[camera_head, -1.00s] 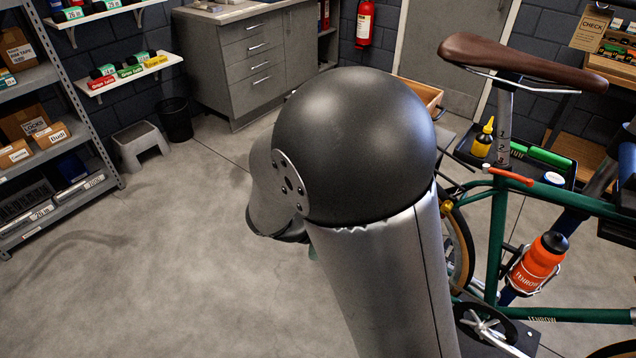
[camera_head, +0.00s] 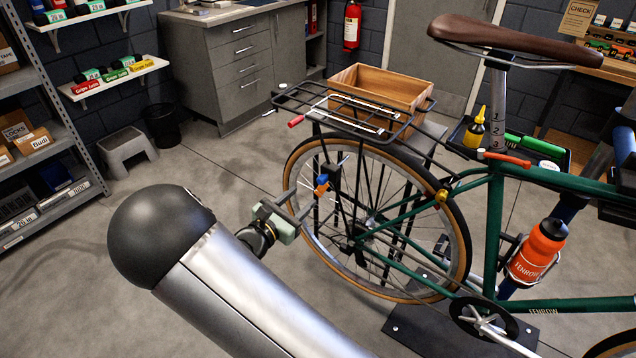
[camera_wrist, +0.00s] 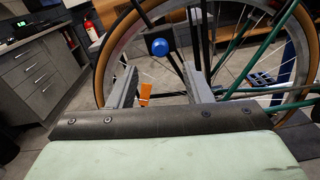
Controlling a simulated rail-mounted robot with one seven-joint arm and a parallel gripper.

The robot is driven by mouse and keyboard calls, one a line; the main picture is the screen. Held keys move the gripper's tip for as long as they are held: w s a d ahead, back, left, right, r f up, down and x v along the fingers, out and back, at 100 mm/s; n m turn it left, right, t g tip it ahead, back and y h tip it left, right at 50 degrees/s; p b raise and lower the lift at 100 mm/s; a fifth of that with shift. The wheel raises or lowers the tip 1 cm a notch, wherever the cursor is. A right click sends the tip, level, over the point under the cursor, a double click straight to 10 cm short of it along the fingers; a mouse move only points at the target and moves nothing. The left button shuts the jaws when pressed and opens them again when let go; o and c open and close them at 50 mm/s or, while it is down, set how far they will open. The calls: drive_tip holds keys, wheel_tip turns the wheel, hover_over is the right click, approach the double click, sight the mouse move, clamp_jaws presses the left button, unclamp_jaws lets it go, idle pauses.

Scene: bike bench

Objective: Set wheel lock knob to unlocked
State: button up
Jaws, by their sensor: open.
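The bike's rear wheel (camera_head: 378,219) faces my gripper, with a dark lock-like housing (camera_head: 333,172) beside its rim. In the wrist view a round blue knob (camera_wrist: 160,47) sits on that housing, just above and beyond the gap between my fingers. An orange part (camera_head: 321,185) shows at the housing in the head view. In the wrist view an orange piece (camera_wrist: 146,91) shows between the fingers, near the left one. My gripper (camera_head: 307,198) is open and empty, pointing at the wheel. I cannot read the knob's setting or tell which coloured part is the lock knob.
The green frame (camera_head: 495,235) and orange bottle (camera_head: 538,255) stand to the right.

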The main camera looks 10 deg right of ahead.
sight(320, 182)
drive_tip(key=x, duration=0.8)
drive_tip(key=shift+w+d, duration=0.15)
